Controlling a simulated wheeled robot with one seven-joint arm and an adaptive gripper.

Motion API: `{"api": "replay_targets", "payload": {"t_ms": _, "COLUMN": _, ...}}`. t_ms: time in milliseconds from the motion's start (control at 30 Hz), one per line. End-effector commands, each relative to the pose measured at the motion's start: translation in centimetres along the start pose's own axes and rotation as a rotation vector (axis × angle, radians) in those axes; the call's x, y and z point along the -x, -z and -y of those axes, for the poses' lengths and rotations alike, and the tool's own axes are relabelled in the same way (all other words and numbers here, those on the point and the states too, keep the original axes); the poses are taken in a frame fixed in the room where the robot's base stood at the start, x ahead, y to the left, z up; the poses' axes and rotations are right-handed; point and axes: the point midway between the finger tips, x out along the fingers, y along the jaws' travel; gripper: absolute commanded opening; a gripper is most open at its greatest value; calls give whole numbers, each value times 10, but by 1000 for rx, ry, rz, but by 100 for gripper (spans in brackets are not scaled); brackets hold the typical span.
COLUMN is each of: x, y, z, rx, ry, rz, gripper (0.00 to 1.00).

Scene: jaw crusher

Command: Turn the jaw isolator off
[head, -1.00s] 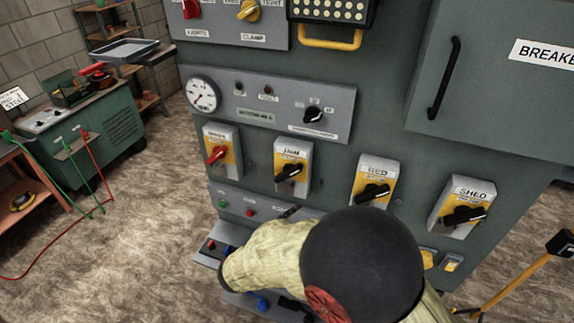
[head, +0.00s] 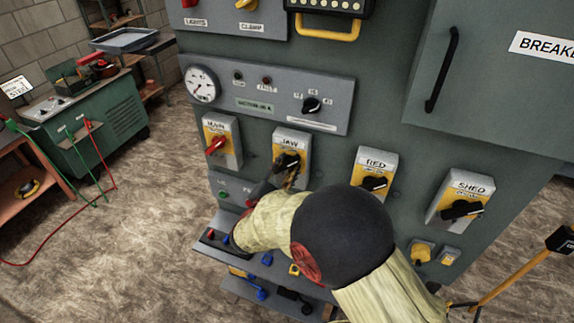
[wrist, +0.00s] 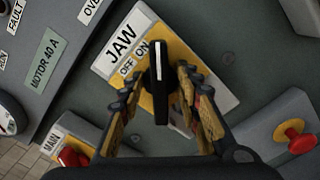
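The jaw isolator (head: 292,146) is a grey and yellow plate with a black handle, second from the left in the row on the green cabinet. In the wrist view its JAW label (wrist: 122,45) shows, with OFF and ON marks below it. The white line on its black handle (wrist: 158,85) points up in the picture, beside the ON mark. My gripper (wrist: 158,80) is open, with one finger on each side of the handle and a visible gap on both sides.
The main isolator (head: 220,142) with a red handle is to the left. A red button on a grey box (wrist: 295,138) is close to the right finger. A ledge (head: 215,240) with small controls lies below.

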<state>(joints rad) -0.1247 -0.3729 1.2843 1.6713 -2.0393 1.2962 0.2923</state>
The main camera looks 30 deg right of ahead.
Motion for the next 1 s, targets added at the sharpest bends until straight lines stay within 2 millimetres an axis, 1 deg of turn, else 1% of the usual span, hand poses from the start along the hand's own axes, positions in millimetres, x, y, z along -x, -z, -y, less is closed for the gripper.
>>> {"api": "replay_targets", "payload": {"t_ms": 100, "x": -5, "y": 0, "z": 0, "rx": 0, "ry": 1, "rz": 0, "gripper": 33}}
{"api": "replay_targets", "payload": {"t_ms": 333, "x": -5, "y": 0, "z": 0, "rx": 0, "ry": 0, "rz": -1, "gripper": 33}}
{"api": "replay_targets", "payload": {"t_ms": 900, "x": -5, "y": 0, "z": 0, "rx": 0, "ry": 0, "rz": 0, "gripper": 2}}
{"api": "replay_targets", "payload": {"t_ms": 933, "x": -5, "y": 0, "z": 0, "rx": 0, "ry": 1, "rz": 0, "gripper": 0}}
{"api": "replay_targets", "payload": {"t_ms": 1000, "x": -5, "y": 0, "z": 0, "rx": 0, "ry": 1, "rz": 0, "gripper": 0}}
